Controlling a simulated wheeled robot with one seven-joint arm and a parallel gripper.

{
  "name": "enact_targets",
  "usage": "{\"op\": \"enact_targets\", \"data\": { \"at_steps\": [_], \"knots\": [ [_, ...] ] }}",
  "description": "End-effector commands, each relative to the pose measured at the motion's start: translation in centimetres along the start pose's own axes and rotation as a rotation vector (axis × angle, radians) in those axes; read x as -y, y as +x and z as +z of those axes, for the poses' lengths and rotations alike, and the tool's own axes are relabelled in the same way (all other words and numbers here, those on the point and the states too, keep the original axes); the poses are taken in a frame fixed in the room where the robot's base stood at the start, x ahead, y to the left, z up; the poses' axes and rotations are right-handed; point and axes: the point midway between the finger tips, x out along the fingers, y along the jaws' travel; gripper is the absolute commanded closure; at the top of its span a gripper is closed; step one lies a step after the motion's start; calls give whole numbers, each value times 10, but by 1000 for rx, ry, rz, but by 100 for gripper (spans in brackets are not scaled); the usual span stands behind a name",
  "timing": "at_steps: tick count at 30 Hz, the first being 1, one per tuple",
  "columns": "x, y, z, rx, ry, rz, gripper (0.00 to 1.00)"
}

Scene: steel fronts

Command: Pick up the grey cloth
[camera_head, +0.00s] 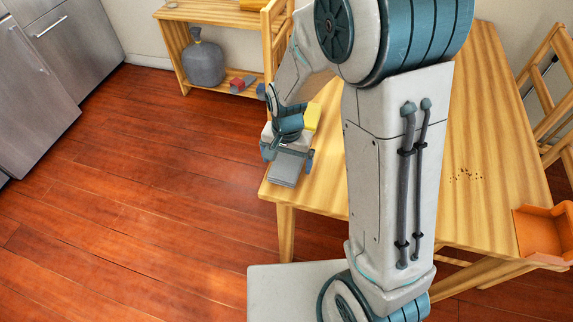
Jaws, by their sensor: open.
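The grey cloth (285,170) appears as a flat, folded grey piece at the near left corner of the wooden table (330,185). My gripper (289,157) is open above it, pointing down, with one finger to each side of the cloth. The gripper body hides the far part of the cloth. I cannot tell whether the fingers touch it.
A yellow block (313,117) lies just behind my gripper. Dark crumbs (466,176) and an orange dustpan-like tray (540,235) are on the table's right side. Chairs flank the table.

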Motion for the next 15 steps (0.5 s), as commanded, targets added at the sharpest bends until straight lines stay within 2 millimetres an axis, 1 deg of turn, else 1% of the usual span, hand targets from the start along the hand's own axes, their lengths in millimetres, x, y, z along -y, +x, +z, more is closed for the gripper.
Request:
{"op": "enact_targets", "data": {
  "at_steps": [5, 6, 8, 9, 11, 15],
  "knots": [
    [0, 0, 0, -1, 0, -1, 6],
    [0, 0, 0, -1, 0, -1, 12],
    [0, 0, 0, -1, 0, -1, 29],
    [0, 0, 0, -1, 0, -1, 40],
    [0, 0, 0, -1, 0, -1, 55],
    [0, 0, 0, -1, 0, -1, 55]
  ]
}}
